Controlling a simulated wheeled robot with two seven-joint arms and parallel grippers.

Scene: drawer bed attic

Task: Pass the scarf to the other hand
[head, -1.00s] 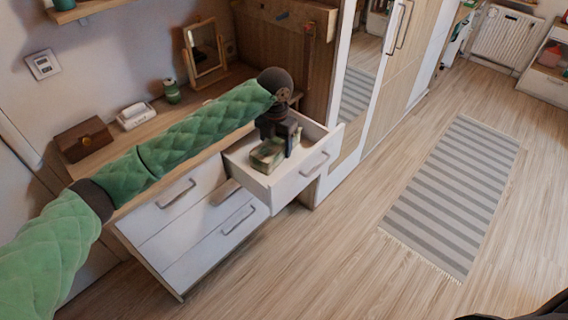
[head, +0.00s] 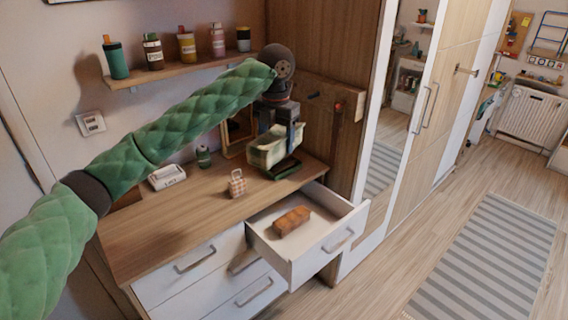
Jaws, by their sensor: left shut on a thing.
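The scarf (head: 268,151) is a pale green and cream folded bundle with a darker green part below it. My left gripper (head: 281,133) is shut on it and holds it above the dresser top, behind the open drawer. The gripper points down and its fingers are partly hidden by the scarf. My right gripper is not in the head view.
The open white drawer (head: 341,235) holds an orange-brown item (head: 291,221). A small checked bag (head: 236,183), a white box (head: 167,177) and a green jar (head: 203,156) stand on the dresser top (head: 190,214). A mirrored wardrobe (head: 384,150) stands to the right.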

